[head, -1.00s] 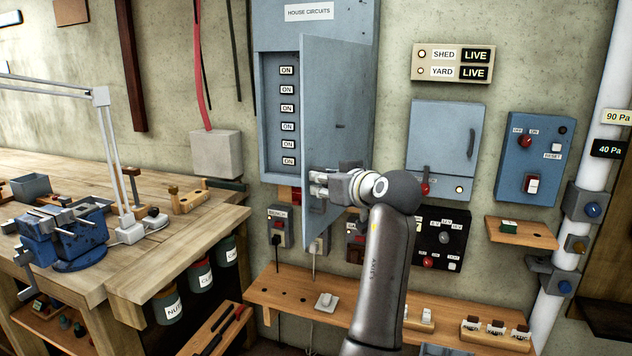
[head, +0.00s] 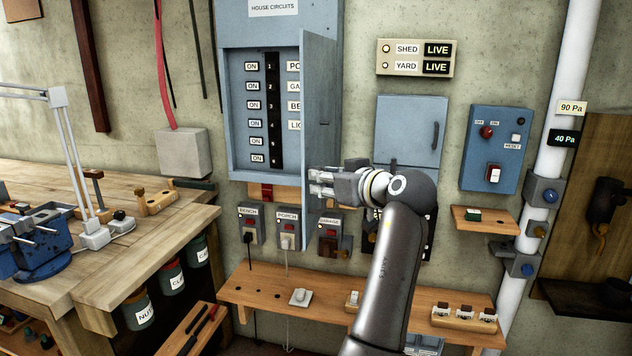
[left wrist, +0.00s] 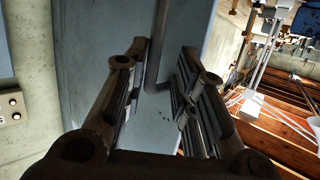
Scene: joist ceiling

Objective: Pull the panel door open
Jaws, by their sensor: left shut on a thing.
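The blue-grey panel door (head: 319,90) of the house circuits box (head: 222,100) stands swung out on its right side. Switches marked ON and a second column of partly covered labels show inside the box. My left gripper (head: 318,182) is at the lower free edge of the door. In the left wrist view the door (left wrist: 182,45) fills the middle, and its bar handle (left wrist: 158,45) runs between the fingers of my left gripper (left wrist: 160,75). The gripper is shut on this handle. The handle is hidden in the head view. My right gripper is not in view.
A wooden workbench (head: 130,240) with a blue vise (head: 40,245) stands at the left. A narrow shelf (head: 260,290) runs below the box. A smaller blue cabinet (head: 408,125) and a switch box (head: 495,150) are on the wall to the right.

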